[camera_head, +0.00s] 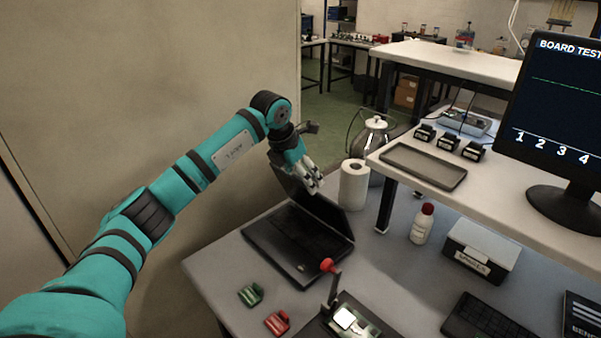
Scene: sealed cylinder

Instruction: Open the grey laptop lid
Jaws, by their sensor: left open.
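The dark grey laptop (293,243) sits on the grey table near its back left edge, with its keyboard uncovered. Its lid (328,209) stands raised and tilted at the far side of the base. My left gripper (315,184) is open at the lid's upper edge and covers part of it. I cannot tell whether the fingers touch the lid. My right gripper is not in view.
A white paper roll (354,184) stands just behind the lid, with a metal kettle (375,139) beyond. Green (250,294) and red (277,322) blocks and a red-knobbed lever (328,266) are in front. A raised shelf (505,215) is at right.

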